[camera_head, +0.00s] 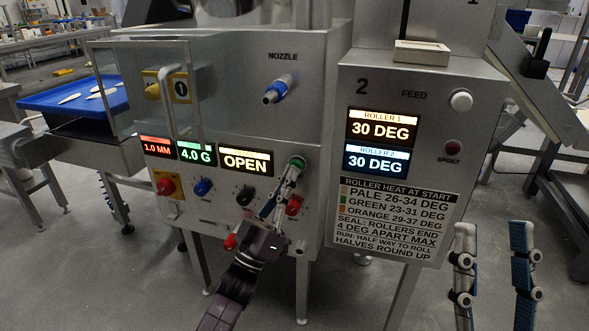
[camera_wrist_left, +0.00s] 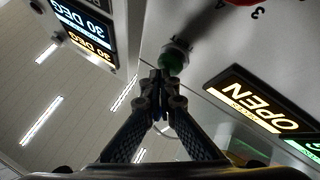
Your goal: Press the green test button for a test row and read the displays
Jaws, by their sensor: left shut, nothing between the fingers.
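The green test button (camera_head: 297,162) sits on the machine's front panel, right of the display reading OPEN (camera_head: 245,161). My left gripper (camera_head: 294,172) is shut and empty, its fingertips at the button. In the left wrist view the fingertips (camera_wrist_left: 161,76) are at the lower edge of the green button (camera_wrist_left: 173,62); I cannot tell whether they press it. Other displays read 1.0 MM (camera_head: 157,147), 4.0 G (camera_head: 196,152), ROLLER 1 30 DEG (camera_head: 382,127) and ROLLER 2 30 DEG (camera_head: 380,160). My right gripper (camera_head: 494,270) is open and empty at the lower right.
A red knob (camera_head: 165,186), blue knob (camera_head: 202,187) and black knob (camera_head: 244,195) sit below the displays. A placard (camera_head: 398,218) lists roller heats for pale, green and orange. A blue tray (camera_head: 60,97) with pale pieces stands at left. Grey floor is open in front.

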